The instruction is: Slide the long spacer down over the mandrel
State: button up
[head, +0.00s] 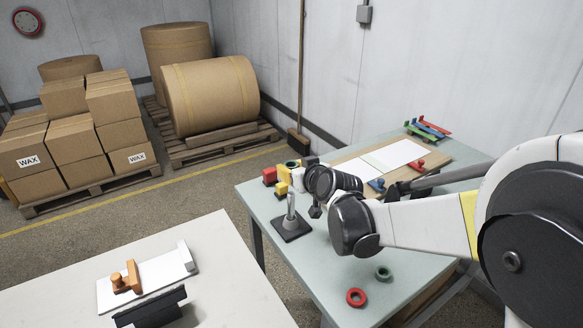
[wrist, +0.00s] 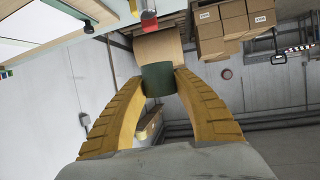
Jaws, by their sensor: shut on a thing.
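The mandrel (head: 291,207) is a grey upright pin with a cone-shaped foot on a dark square base (head: 293,230), near the left edge of the pale green table. It stands bare in the head view, with nothing around it. My gripper (wrist: 157,80) has two yellow ribbed fingers shut on a dark green cylinder, the long spacer (wrist: 158,84), in the wrist view. The spacer is apart from the mandrel. In the head view my dark wrist is up and right of the mandrel; the fingers and spacer are hard to tell from the coloured blocks there. The mandrel is not visible in the wrist view.
A red ring (head: 356,298) and a green ring (head: 383,272) lie on the table front. A red block (head: 270,176) is at the back left. A board with white paper (head: 393,155) lies at the back. A white table (head: 225,275) stands left, across a gap.

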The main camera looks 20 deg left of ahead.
aim_at(291, 194)
jog(key=shift+f+b, duration=1.6)
jog(key=shift+f, duration=0.8)
jog(key=shift+f+b, duration=1.7)
jog(key=shift+f, duration=0.3)
jog(key=o, duration=1.2)
jog(key=v, duration=1.2)
jog(key=shift+d, duration=0.1)
